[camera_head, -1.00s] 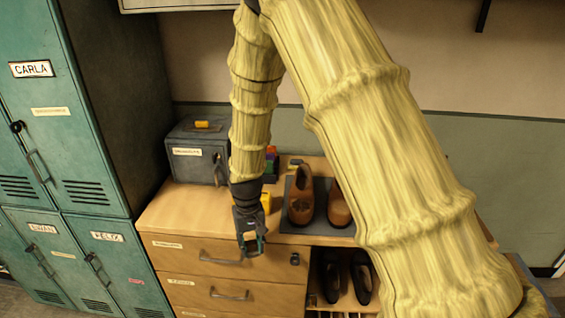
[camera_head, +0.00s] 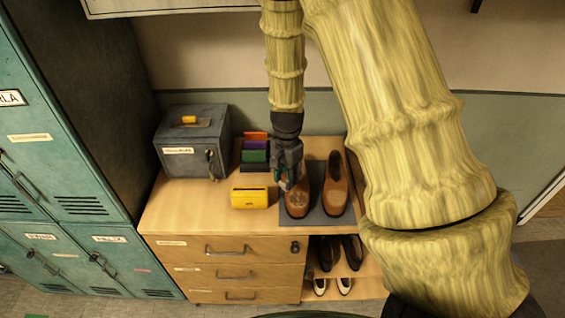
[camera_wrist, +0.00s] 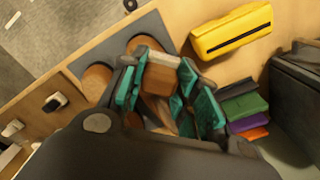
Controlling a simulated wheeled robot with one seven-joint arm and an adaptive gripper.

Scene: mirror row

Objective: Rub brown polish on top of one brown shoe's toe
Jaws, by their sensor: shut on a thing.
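Two brown shoes stand on a dark grey mat (camera_head: 287,212) on the cabinet top, the left shoe (camera_head: 297,203) beside the right shoe (camera_head: 336,190), toes facing the front. My gripper (camera_head: 287,184) is over the left shoe and hides part of it. In the wrist view its teal fingers are shut on a brown block (camera_wrist: 160,76). The block's lower part is hidden, and I cannot tell whether it touches the shoe. The wrist view also shows the shoes' rounded brown toes, one partly behind the fingers.
A yellow box (camera_head: 250,198) lies left of the mat. Orange, purple and green items (camera_head: 255,155) stand behind it. A grey lockbox (camera_head: 190,140) is at the back left. Dark shoes (camera_head: 340,252) sit on the shelf below. Teal lockers (camera_head: 60,170) stand at left.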

